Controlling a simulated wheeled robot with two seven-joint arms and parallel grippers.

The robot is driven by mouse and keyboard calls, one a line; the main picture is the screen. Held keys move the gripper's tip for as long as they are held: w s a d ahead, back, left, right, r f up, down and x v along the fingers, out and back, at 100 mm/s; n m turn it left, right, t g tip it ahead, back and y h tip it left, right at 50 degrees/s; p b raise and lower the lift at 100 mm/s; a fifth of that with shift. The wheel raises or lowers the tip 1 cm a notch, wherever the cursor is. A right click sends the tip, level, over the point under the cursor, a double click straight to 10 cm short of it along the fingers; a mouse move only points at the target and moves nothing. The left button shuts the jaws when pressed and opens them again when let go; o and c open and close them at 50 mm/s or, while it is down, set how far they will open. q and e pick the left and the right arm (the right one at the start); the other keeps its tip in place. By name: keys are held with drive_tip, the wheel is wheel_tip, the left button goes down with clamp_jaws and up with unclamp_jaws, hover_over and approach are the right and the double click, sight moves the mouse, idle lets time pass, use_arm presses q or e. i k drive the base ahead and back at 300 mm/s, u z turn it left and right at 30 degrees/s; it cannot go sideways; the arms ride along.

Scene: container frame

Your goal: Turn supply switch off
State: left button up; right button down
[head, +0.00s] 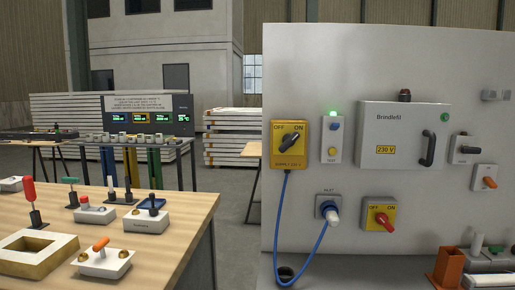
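The supply switch (289,160) is a yellow box at the left of the grey upright panel (350,55). It is marked OFF at upper left, ON at upper right, and SUPPLY 230 V below. Its black rotary handle (292,139) is tilted and appears to point up toward ON. A green lamp (333,113) is lit on a small white unit (334,143) to its right. Neither of my grippers is in view.
A second yellow switch (380,216) with a red handle is lower right. A Brindlefil cabinet (400,120) has a black handle. A blue cable (282,215) runs below the supply switch to an inlet plug (333,216). A wooden table (175,225) with several devices stands left.

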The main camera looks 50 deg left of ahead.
sight(289, 140)
drive_tip(key=u, duration=1.3)
drive_tip(key=i, duration=0.3)
drive_tip(key=u, duration=0.15)
